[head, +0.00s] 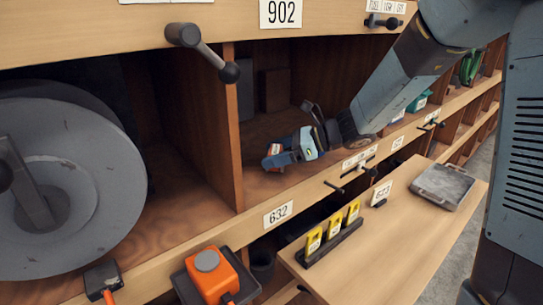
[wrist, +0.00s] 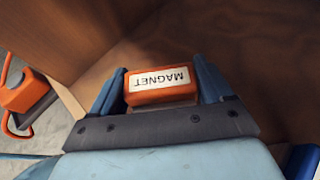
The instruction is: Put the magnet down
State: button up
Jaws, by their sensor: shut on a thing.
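The magnet (wrist: 160,86) is an orange block with a white label reading "MAGNET". In the wrist view it sits between the two blue fingers of my gripper (wrist: 163,88), which is shut on it. In the head view, my gripper (head: 281,159) reaches into a wooden shelf compartment, and the magnet (head: 273,151) shows as a small orange patch at its tip. The gripper is low, near the compartment floor (head: 258,187). I cannot tell whether the magnet touches the floor.
A wooden divider (head: 228,125) stands left of my gripper, with a large grey reel (head: 100,170) beyond it. Dark boxes (head: 273,90) stand at the compartment's back. An orange device (head: 211,277) sits below the shelf's front edge. A pull-out board holds several yellow-topped items (head: 333,229) and a grey tray (head: 443,186).

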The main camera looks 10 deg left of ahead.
jog(key=shift+f, duration=0.4)
jog(key=o, duration=1.3)
jog(key=shift+f, duration=0.1)
jog(key=v, duration=1.2)
jog(key=s+d+r+n+t+h, duration=0.2)
jog(key=s+d+n+h, duration=0.2)
jog(key=s+d+n, duration=0.1)
jog(key=s+d+r+n+t+h, duration=0.2)
jog(key=s+d+n+h, duration=0.3)
jog(key=s+d, duration=0.3)
jog(key=s+d+r+n+t+h, duration=0.1)
jog(key=s+d+n+h, duration=0.3)
jog(key=d, duration=0.6)
jog(key=shift+s+d+r+n+t, duration=0.1)
jog(key=shift+s+r+n+t, duration=0.1)
jog(key=shift+s+n+t, duration=0.35)
jog(key=shift+s+d+r+n+t, duration=0.1)
jog(key=shift+s+r+n+t, duration=0.15)
jog(key=shift+s+n, duration=0.6)
